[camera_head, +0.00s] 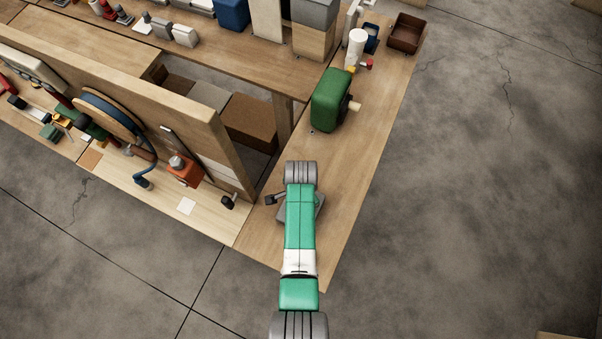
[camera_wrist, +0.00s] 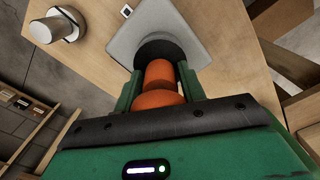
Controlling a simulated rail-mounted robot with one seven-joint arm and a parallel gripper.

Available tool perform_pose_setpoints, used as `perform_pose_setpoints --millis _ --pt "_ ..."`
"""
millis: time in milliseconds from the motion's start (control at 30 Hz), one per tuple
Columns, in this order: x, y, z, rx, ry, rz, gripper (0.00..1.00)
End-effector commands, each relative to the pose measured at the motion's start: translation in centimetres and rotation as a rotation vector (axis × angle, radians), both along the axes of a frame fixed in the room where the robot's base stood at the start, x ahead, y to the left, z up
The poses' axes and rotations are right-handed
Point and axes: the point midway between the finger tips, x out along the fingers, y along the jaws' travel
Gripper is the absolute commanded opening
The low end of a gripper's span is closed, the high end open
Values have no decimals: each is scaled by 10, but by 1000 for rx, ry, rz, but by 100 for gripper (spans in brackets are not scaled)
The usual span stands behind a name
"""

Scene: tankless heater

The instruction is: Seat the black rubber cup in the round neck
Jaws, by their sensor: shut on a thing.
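My gripper (camera_wrist: 159,83) is green and is shut on an orange handle-like part (camera_wrist: 158,73) in the wrist view. A black round piece (camera_wrist: 153,49), which looks like the rubber cup, is at the far end of the orange part, in front of a grey square plate (camera_wrist: 140,30). I cannot tell whether it touches the plate. The grey plate also shows in the head view, partly under my arm (camera_head: 317,209). My gripper and the orange part are hidden there. I cannot make out a round neck for sure.
A pale tapered cylinder on a round base (camera_wrist: 58,27) stands on the wood at upper left of the wrist view. In the head view, a green box (camera_head: 331,99) stands farther along the bench (camera_head: 365,160). A wooden upright panel (camera_head: 205,120) is to the left.

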Motion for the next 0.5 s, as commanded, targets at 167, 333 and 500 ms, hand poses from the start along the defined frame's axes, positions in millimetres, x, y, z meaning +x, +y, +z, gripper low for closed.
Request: perform_pose_setpoints --millis 167,333,500 --pt "0 0 0 1 -1 0 0" --pt "0 0 0 1 -1 0 0" --pt "0 0 0 1 -1 0 63"
